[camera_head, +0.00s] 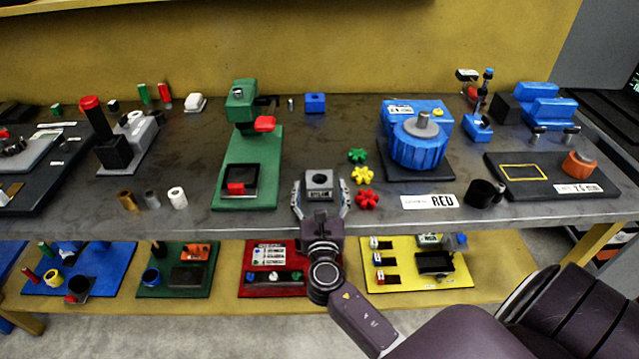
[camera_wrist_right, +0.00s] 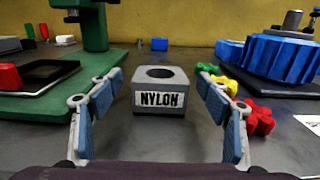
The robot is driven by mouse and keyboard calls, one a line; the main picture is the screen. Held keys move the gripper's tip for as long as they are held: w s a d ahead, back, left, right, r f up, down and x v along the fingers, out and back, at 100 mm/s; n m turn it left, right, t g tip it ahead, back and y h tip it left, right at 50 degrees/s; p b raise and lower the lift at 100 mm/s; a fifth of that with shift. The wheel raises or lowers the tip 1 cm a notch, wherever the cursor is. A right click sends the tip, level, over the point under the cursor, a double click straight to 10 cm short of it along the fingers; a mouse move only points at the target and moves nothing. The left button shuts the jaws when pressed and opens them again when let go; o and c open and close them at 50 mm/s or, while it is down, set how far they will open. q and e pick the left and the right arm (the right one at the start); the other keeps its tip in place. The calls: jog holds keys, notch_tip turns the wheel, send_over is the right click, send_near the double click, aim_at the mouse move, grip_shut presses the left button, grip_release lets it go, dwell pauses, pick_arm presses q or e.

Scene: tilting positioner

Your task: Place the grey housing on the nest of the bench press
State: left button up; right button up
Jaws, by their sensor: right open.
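The grey housing (camera_head: 319,183) is a block with a round hole in its top and a NYLON label on its front. It stands upright on the bench; the right wrist view shows it too (camera_wrist_right: 160,90). My right gripper (camera_head: 320,200) is open, its fingers on either side of the housing with gaps to it. The green bench press (camera_head: 253,135) stands to the left with a red handle. My left gripper is not in view.
Green, yellow and red star knobs (camera_head: 362,175) lie just right of the housing. A blue ribbed drum (camera_head: 419,150) stands further right. Small cylinders (camera_head: 152,198) stand left of the press. Bare bench lies between the press and the housing.

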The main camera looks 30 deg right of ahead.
jog(key=shift+x, duration=1.1)
jog(key=shift+s, duration=0.1)
jog(key=shift+f, duration=0.1)
jog(key=c, duration=1.1)
grip_shut()
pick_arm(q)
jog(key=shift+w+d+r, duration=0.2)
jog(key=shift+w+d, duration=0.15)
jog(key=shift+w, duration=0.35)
pick_arm(e)
jog(key=shift+r, duration=0.2)
